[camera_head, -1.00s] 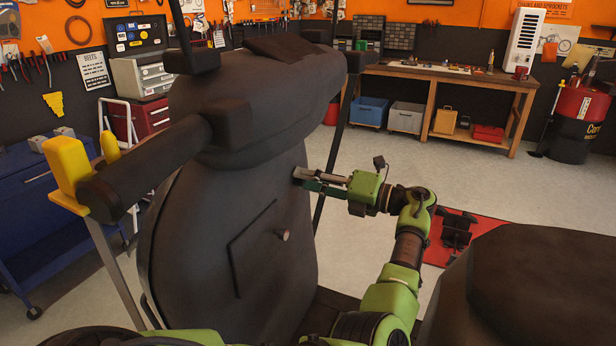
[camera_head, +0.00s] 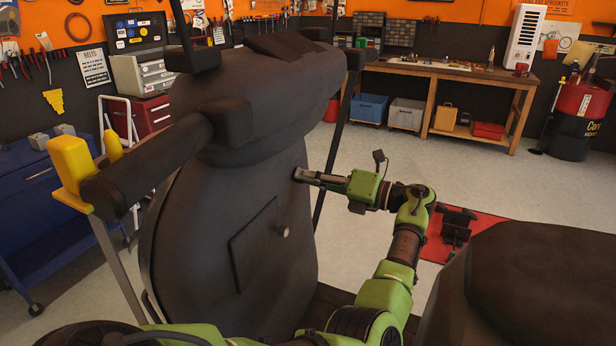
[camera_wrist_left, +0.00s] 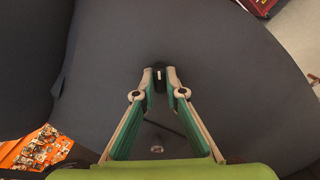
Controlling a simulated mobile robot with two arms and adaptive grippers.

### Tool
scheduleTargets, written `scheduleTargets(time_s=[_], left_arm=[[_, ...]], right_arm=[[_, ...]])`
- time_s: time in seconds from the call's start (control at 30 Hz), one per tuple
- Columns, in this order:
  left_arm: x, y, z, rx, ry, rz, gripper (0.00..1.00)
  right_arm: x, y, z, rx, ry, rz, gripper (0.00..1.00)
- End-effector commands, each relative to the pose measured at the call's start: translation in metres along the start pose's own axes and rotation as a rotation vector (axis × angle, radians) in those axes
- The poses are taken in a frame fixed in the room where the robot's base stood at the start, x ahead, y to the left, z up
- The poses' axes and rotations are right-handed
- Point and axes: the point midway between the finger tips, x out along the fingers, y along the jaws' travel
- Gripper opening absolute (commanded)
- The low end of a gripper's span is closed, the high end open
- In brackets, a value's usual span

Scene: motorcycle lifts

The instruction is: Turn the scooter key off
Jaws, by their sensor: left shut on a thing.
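The dark grey scooter (camera_head: 200,235) fills the left and middle of the head view, its front panel facing me. My left gripper (camera_head: 299,174) reaches its right side from the right, below the handlebar. In the left wrist view my left gripper (camera_wrist_left: 159,74) is shut on the small dark key (camera_wrist_left: 159,80) at the scooter panel (camera_wrist_left: 215,50). The key is hidden by the fingers in the head view, and its exact angle is hard to tell. My right gripper is not in view.
A square flap with a small round knob (camera_head: 283,231) is lower on the panel. The dark seat (camera_head: 545,290) is at the lower right. A blue cart (camera_head: 30,205) stands left; a wooden workbench (camera_head: 440,70) stands behind. Open floor (camera_head: 510,185) lies to the right.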

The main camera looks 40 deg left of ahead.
Motion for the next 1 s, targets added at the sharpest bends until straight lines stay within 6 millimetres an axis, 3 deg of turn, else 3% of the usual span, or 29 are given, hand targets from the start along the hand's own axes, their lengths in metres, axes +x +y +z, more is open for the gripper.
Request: scheduleTargets(time_s=[0.6,1.0], left_arm=[[0.0,0.001,0.001,-0.564,-0.004,0.002,0.0],[0.0,0.0,0.001,-0.826,-0.005,0.0,0.0]], right_arm=[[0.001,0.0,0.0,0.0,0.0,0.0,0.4],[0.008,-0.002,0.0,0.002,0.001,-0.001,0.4]])
